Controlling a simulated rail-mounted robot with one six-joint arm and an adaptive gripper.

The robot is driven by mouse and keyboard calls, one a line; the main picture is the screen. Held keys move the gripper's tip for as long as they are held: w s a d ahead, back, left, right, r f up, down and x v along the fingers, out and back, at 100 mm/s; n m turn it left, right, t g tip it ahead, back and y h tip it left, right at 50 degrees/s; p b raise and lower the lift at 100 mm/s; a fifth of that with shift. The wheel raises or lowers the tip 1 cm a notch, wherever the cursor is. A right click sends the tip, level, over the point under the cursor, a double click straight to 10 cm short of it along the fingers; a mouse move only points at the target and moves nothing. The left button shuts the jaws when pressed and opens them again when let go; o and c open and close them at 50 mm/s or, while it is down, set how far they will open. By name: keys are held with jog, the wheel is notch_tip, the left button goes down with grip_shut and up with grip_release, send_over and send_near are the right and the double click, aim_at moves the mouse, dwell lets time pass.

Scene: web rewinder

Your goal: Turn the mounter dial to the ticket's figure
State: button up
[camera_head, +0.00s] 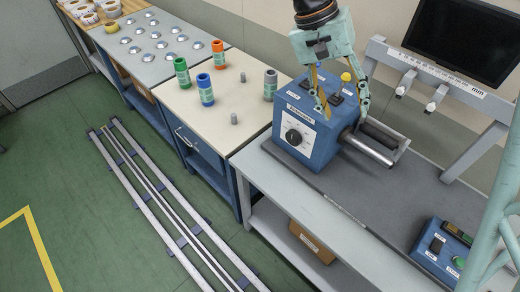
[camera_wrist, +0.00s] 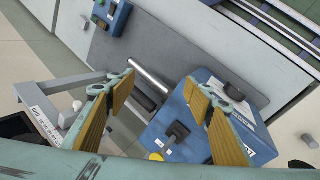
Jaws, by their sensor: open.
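The mounter is a blue box (camera_head: 335,150) on the grey bench, with a white plate on its front. A round black dial (camera_head: 294,137) sits on that plate. The dial's setting is too small to read. In the wrist view the blue box (camera_wrist: 193,100) lies below and between my fingers, and a black knob (camera_wrist: 235,90) shows at its far side. My gripper (camera_head: 343,113) is open and empty above the box, pointing down, with one finger near the dial side and one near the roller side. It also shows in the wrist view (camera_wrist: 160,90). I see no readable ticket.
A metal roller (camera_head: 368,148) sticks out from the box's right side. A grey frame with a monitor (camera_head: 465,40) stands behind. Colored cylinders (camera_head: 205,88) stand on the cream table to the left. A blue control box (camera_head: 440,250) sits at the bench's right end. The bench middle is clear.

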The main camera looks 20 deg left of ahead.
jog(key=s+a+f+n+t+h, duration=0.1)
jog(key=s+a+f+n+h, duration=0.15)
jog(key=f, duration=0.25)
jog(key=s+a+f+n+t+h, duration=0.1)
jog(key=s+f+n+h, duration=0.15)
jog(key=f+n, duration=0.2)
jog(key=n+t+y+b, duration=0.2)
jog(key=n+t+b, duration=0.1)
jog(key=n+t, duration=1.1)
send_near(291, 139)
jog(key=v, duration=0.5)
jog(key=shift+w, duration=0.1)
jog(key=shift+w+d, duration=0.1)
jog(key=shift+w, duration=0.05)
jog(key=shift+x, duration=6.7)
